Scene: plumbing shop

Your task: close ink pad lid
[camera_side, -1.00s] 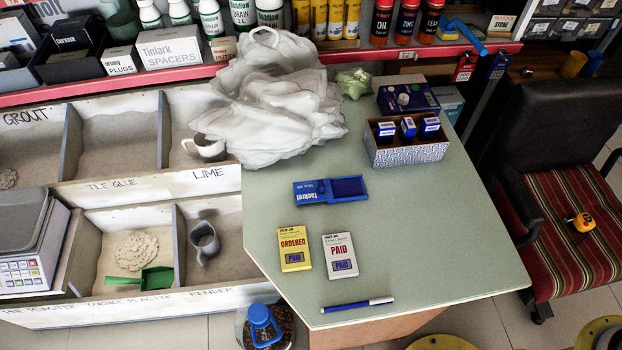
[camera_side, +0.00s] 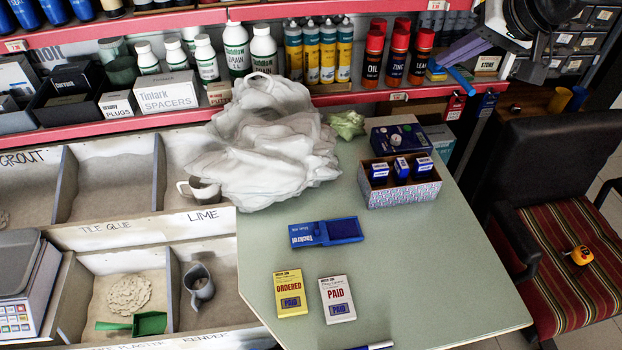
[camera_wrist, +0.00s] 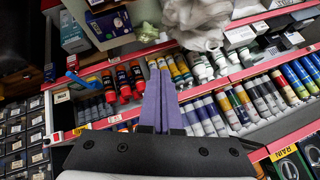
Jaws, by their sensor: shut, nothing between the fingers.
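The blue ink pad (camera_side: 344,229) lies on the pale green table. Its lid (camera_side: 307,234), with white lettering, lies open and flat to the left of the dark pad. My gripper (camera_side: 441,62) is at the upper right of the side view, in front of the shelves and well away from the ink pad. Its two purple fingers are together and empty; they also show in the wrist view (camera_wrist: 157,65). The ink pad does not show in the wrist view.
A white plastic bag (camera_side: 262,150) and a patterned box (camera_side: 402,190) holding small blue boxes stand behind the ink pad. A yellow card box (camera_side: 290,293) and a white one (camera_side: 337,299) lie in front. The table's right side is clear.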

